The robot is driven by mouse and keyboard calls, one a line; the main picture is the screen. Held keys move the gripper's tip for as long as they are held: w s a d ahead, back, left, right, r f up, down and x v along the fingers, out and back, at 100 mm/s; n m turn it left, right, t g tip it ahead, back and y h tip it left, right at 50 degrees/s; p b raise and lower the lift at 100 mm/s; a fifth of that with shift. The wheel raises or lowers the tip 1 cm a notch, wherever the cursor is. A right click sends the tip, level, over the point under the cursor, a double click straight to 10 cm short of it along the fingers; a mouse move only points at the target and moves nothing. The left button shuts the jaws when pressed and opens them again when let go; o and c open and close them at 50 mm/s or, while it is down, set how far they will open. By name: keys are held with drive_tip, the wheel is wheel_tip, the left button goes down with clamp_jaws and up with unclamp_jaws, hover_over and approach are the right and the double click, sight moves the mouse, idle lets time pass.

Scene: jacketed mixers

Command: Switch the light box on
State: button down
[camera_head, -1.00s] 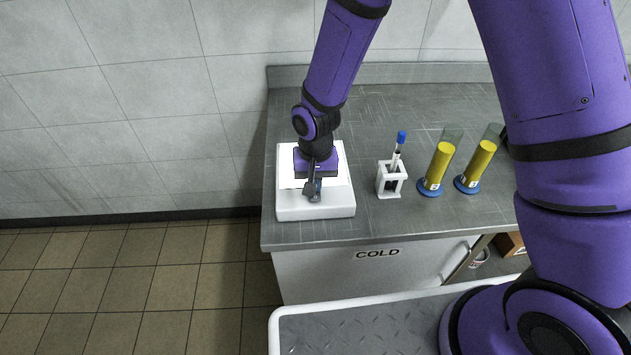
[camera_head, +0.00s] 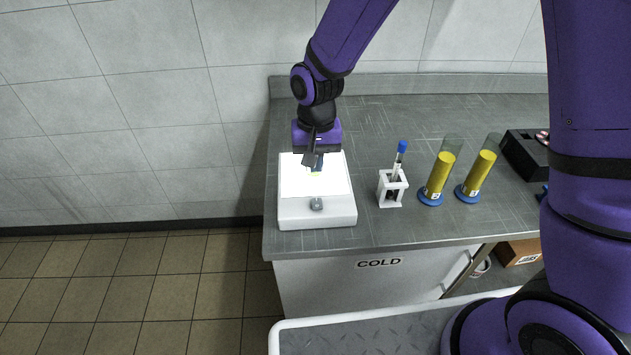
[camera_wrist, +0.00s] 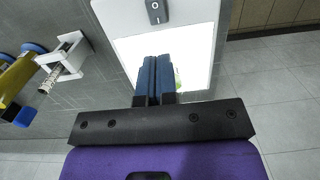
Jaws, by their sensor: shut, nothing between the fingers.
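The light box (camera_head: 291,214) is a white flat box at the left end of the grey counter, and its top panel (camera_head: 331,185) glows bright white. The light box also shows in the wrist view (camera_wrist: 118,20), with its rocker switch (camera_wrist: 155,11) on the near strip of the top. In the head view the switch (camera_head: 316,204) is a small grey part at the front. My gripper (camera_head: 313,165) is above the lit panel, behind the switch and apart from it. Its blue fingers (camera_wrist: 154,62) are shut together with nothing between them. A small yellow-green patch shows on the panel beside the fingers.
A white rack (camera_head: 391,189) holding a blue-capped tube stands right of the box. Two cylinders of yellow liquid (camera_head: 437,172) (camera_head: 478,171) stand farther right. The counter has free room behind the rack.

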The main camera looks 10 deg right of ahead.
drive_tip(key=shift+w+r, duration=0.15)
drive_tip(key=shift+r, duration=1)
drive_tip(key=shift+w+r, duration=0.1)
drive_tip(key=shift+r, duration=1.05)
drive_tip(key=s+d+r+t, duration=0.1)
drive_tip(key=s+d+r, duration=0.2)
drive_tip(key=d+r, duration=0.45)
drive_tip(key=s+d+r+t, duration=0.2)
drive_tip(key=d+r, duration=0.4)
drive_tip(key=r, duration=0.2)
drive_tip(key=s+d+r+t, duration=0.1)
drive_tip(key=s+d+r, duration=0.2)
drive_tip(key=s+d, duration=0.2)
drive_tip(key=s+d+r+t, duration=0.1)
drive_tip(key=s+d+r, duration=0.3)
drive_tip(key=s, duration=0.6)
drive_tip(key=shift+s+d+r+t, duration=0.3)
drive_tip(key=shift+d+t, duration=0.1)
drive_tip(key=shift+d, duration=0.55)
